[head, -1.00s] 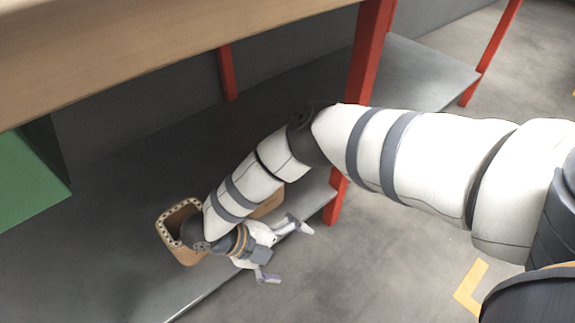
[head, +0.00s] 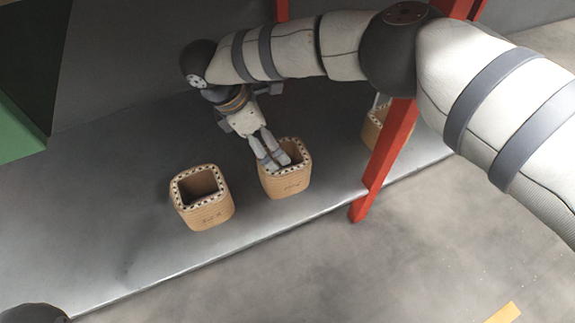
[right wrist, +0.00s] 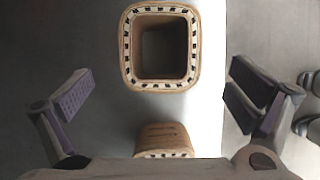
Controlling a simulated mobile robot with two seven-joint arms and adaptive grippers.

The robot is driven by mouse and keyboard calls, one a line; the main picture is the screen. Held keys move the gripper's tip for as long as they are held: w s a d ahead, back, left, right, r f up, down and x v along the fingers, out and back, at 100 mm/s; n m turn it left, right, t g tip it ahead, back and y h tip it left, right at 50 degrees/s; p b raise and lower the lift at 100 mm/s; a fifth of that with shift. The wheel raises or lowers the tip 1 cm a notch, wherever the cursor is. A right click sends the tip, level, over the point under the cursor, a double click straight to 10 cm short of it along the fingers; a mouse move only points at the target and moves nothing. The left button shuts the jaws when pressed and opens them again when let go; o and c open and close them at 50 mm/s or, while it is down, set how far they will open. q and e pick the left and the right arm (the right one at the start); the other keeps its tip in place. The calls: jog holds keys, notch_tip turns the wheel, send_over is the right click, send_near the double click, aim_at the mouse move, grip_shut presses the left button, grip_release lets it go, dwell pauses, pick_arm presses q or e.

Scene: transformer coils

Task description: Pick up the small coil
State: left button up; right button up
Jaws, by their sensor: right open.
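Three tan, hollow, square coils with dotted rims stand on the grey shelf. In the head view, one coil (head: 202,198) is at the left and one (head: 286,180) is in the middle. A third coil (head: 373,128) is partly hidden by a red post. They look similar in size, so I cannot tell which is the small one. My right gripper (head: 273,158) is above the middle coil, its fingers overlapping that coil's opening. The right wrist view shows it open and empty, one coil (right wrist: 160,84) ahead and another (right wrist: 164,138) below.
The coils stand on a grey shelf (head: 110,235) with its front edge towards the lower right. A red post (head: 390,150) rises between the middle and right coils. A green panel (head: 18,130) is at the far left. The shelf left of the coils is clear.

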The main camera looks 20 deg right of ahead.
aim_at(279, 184)
jog(key=b+x, duration=0.2)
jog(key=x, duration=0.3)
jog(key=b+x, duration=0.2)
jog(key=x, duration=0.2)
jog(key=shift+s+f+b, duration=0.2)
jog(key=shift+f+b, duration=0.2)
jog(key=shift+f, duration=0.05)
jog(key=shift+r, duration=0.1)
jog(key=shift+c, duration=0.8)
pick_arm(q)
jog(key=f, duration=0.4)
jog(key=shift+s+d, duration=0.25)
jog(key=shift+s, duration=0.1)
pick_arm(e)
jog(key=c, duration=1.3)
pick_arm(q)
jog(key=shift+r, duration=0.1)
